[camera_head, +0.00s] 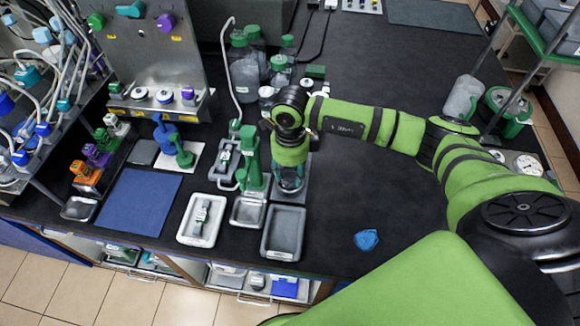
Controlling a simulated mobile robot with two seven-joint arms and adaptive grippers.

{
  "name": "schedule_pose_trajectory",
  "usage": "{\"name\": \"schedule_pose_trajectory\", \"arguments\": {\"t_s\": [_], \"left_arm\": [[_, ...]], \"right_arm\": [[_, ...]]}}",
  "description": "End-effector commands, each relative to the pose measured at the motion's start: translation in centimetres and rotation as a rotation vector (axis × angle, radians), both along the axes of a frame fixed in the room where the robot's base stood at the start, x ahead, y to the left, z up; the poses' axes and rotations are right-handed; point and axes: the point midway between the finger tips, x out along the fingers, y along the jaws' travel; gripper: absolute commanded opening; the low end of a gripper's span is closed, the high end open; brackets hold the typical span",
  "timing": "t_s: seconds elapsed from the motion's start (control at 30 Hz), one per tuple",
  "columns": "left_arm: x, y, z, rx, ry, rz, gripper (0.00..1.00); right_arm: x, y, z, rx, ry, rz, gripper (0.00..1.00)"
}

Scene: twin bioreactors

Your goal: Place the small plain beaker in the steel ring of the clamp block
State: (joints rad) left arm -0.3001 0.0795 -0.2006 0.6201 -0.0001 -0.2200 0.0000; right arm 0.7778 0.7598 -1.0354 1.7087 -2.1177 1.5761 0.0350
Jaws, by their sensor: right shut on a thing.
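My right gripper (289,185) points down at the middle of the bench, at the end of my green arm coming from the right. It is shut on a small, clear, glassy thing that looks like the small plain beaker; the fingers hide most of it. A dark grey block or plate (303,190) shows partly behind and below the gripper. It may be the clamp block, but I cannot make out a steel ring, and I cannot tell whether the held thing touches it. A green stand (251,160) is close on the left. My left gripper is not in view.
Grey trays (283,256) and a white tray (188,236) line the front edge. A blue mat (138,203) lies at left. Green-capped bottles (244,72) stand behind. A crumpled blue thing (366,239) lies right of the trays, with clear black bench around it.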

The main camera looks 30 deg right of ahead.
Motion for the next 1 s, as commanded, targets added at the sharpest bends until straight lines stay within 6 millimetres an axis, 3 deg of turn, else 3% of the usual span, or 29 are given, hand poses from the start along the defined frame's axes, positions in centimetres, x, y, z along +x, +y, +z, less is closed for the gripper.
{"name": "schedule_pose_trajectory", "arguments": {"t_s": [0.3,0.33,0.37,0.4,0.83,1.0], "left_arm": [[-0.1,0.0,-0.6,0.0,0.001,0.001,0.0],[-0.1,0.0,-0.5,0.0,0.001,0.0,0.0],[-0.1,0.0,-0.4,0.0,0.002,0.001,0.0],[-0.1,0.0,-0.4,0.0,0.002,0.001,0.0],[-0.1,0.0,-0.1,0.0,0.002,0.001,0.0],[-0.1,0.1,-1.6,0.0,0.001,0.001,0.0]], "right_arm": [[0.0,0.0,-0.5,0.001,-0.001,0.0,0.17],[0.0,0.0,-0.4,0.0,-0.001,0.0,0.55],[0.0,0.0,-0.3,0.0,-0.001,0.0,0.67],[0.0,0.0,-0.3,0.001,-0.001,0.0,0.71],[0.1,0.0,0.3,0.001,-0.002,0.0,0.71],[0.2,0.0,3.0,0.001,-0.009,0.001,0.71]]}}
